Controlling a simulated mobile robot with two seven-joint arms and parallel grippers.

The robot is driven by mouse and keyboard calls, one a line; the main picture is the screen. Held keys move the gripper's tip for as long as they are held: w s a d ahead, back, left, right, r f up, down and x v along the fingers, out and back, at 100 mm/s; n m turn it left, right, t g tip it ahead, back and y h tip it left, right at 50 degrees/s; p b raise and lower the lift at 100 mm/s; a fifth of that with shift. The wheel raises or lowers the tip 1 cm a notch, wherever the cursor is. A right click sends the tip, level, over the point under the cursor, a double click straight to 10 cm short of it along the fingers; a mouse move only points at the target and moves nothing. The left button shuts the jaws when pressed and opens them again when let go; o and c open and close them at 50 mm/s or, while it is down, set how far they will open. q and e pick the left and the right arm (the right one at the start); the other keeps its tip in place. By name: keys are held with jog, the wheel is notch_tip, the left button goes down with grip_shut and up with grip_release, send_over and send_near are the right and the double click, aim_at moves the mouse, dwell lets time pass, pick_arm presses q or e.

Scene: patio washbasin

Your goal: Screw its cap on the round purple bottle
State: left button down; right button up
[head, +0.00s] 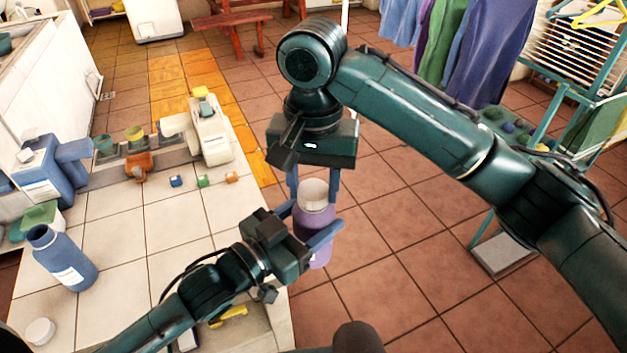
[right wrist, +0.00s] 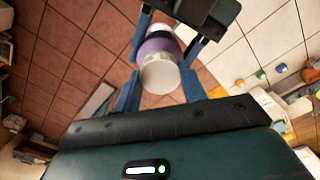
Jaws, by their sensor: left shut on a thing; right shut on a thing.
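The round purple bottle (head: 314,222) is upright in the air beside the counter's right edge. My left gripper (head: 308,226) is shut around its body from the side. A white cap (head: 314,191) is at the bottle's top, in line with it. My right gripper (head: 313,186) points down from above and is shut on the cap. In the right wrist view the cap (right wrist: 160,76) lies between the blue fingers, with the purple bottle (right wrist: 158,44) directly behind it. I cannot tell whether the threads are engaged.
A drying rack (head: 560,75) and hanging clothes are at the right. Open tiled floor lies below the held bottle.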

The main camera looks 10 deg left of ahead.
jog(key=m, duration=0.3)
jog(key=o, duration=1.2)
notch_tip(320, 180, up, 12)
